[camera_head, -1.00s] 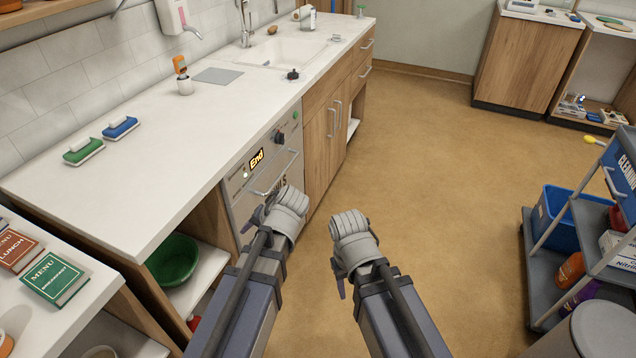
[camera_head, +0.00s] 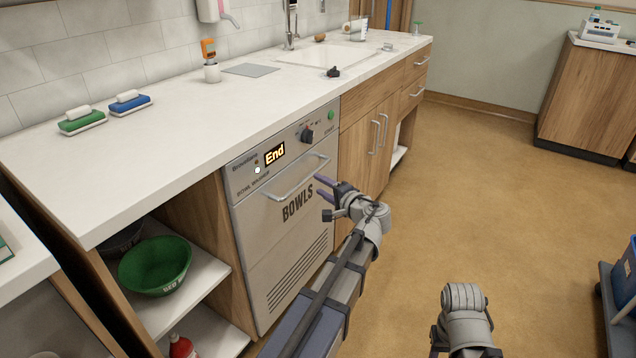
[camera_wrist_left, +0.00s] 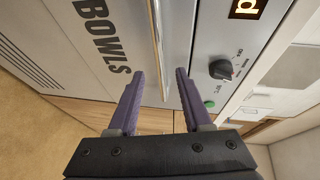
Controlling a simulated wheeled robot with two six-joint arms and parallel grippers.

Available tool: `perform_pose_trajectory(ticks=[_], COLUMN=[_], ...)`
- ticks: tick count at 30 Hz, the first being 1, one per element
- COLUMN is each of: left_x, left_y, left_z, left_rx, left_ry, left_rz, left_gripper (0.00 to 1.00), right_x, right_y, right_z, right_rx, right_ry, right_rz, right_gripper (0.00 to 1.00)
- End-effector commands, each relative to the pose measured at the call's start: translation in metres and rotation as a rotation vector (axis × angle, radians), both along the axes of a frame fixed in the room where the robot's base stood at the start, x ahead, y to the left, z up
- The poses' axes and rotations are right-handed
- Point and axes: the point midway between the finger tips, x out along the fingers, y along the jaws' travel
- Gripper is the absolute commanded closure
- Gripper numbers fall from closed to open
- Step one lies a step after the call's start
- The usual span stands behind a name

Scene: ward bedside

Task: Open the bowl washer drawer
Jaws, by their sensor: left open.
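The bowl washer (camera_head: 285,215) is a pale grey front under the counter, marked BOWLS, with a lit "End" display (camera_head: 274,154). Its drawer is shut. A metal bar handle (camera_head: 300,178) runs across its upper part; the handle also shows in the left wrist view (camera_wrist_left: 157,45). My left gripper (camera_head: 321,188) is open and empty, its purple fingers pointing at the front near the handle's right end. In the left wrist view the bar appears between the two fingers (camera_wrist_left: 160,76), apart from both. My right arm's wrist (camera_head: 465,310) is low at the right; its fingers cannot be made out.
A dark knob (camera_head: 307,134) and green button (camera_head: 331,115) sit above the handle. Wooden cupboard doors (camera_head: 368,140) adjoin on the right. A green bowl (camera_head: 155,265) stands on an open shelf at left.

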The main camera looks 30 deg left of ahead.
Motion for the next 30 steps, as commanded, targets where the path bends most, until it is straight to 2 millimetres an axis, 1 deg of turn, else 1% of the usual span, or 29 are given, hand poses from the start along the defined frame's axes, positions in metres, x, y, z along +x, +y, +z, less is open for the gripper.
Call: perform_pose_trajectory(ticks=[4,9,15,21,29,30], left_x=[0.007,0.019,0.031,0.035,0.035,0.035], left_y=[0.011,0.035,0.057,0.067,0.067,0.067], left_z=[-0.003,-0.009,-0.013,-0.014,-0.014,-0.014], left_rx=[-0.001,-0.002,-0.002,-0.002,-0.002,-0.002], left_ry=[0.0,0.001,0.0,0.0,0.0,0.0], left_rz=[0.002,0.003,0.002,0.001,0.0,0.0], left_gripper=[0.5,0.5,0.5,0.5,0.5,0.54], right_x=[0.0,0.0,0.0,0.0,0.0,0.0], right_y=[0.0,0.0,0.0,0.0,0.0,0.0], right_z=[-0.003,-0.008,-0.012,-0.014,-0.013,-0.013], right_rx=[0.0,0.001,0.002,0.002,0.002,0.002], right_ry=[0.0,0.001,0.0,0.0,0.0,0.0], right_rz=[0.001,0.002,0.002,0.003,0.003,0.003], right_gripper=[0.5,0.5,0.5,0.5,0.5,0.5])
